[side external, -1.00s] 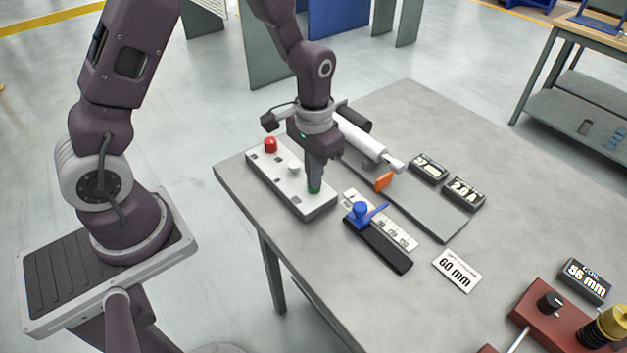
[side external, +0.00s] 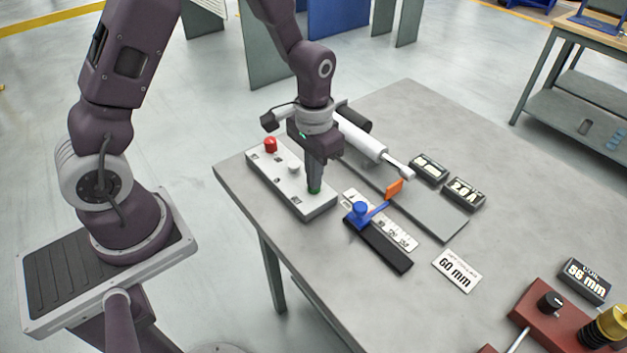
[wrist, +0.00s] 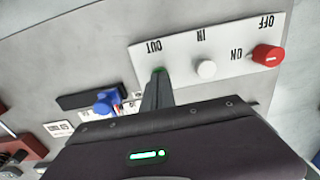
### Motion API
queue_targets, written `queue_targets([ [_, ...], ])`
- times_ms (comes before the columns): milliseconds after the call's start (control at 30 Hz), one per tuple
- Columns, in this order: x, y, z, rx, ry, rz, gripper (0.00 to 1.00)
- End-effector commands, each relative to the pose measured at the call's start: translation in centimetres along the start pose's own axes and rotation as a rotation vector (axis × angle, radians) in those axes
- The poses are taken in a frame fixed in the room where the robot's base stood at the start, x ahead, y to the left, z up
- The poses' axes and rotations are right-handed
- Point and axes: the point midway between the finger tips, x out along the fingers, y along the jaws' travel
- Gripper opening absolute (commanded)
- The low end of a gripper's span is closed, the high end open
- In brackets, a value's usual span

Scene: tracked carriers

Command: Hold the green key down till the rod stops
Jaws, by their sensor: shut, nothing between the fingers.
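The white key panel (side external: 290,185) carries a red knob (side external: 270,145), a white key (side external: 294,166) and the green key (side external: 314,191). My gripper (side external: 315,186) is shut and empty, pointing down, with its fingertips on the green key. In the wrist view, the fingertips cover most of the green key (wrist: 158,69), beside the word OUT. How deep the key sits is hidden. The white actuator (side external: 362,139) has its rod (side external: 397,167) partly out. An orange flag (side external: 394,188) stands below the rod's end, close to the blue pointer (side external: 376,210); I cannot tell if they touch.
Two black display boxes (side external: 463,193) stand behind the grey track plate (side external: 440,219). A card reading 60 mm (side external: 457,270) lies in front. A red unit (side external: 550,318) and a 56 mm box (side external: 585,281) are at the right. The table's far right is clear.

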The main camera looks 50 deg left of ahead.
Motion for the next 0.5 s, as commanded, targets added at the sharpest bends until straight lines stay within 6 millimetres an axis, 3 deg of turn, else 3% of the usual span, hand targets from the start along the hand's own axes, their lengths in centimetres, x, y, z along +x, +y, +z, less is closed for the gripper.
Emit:
queue_targets([
  [500,-0.49,-0.06,0.12,0.0,-0.004,-0.001,0.0],
])
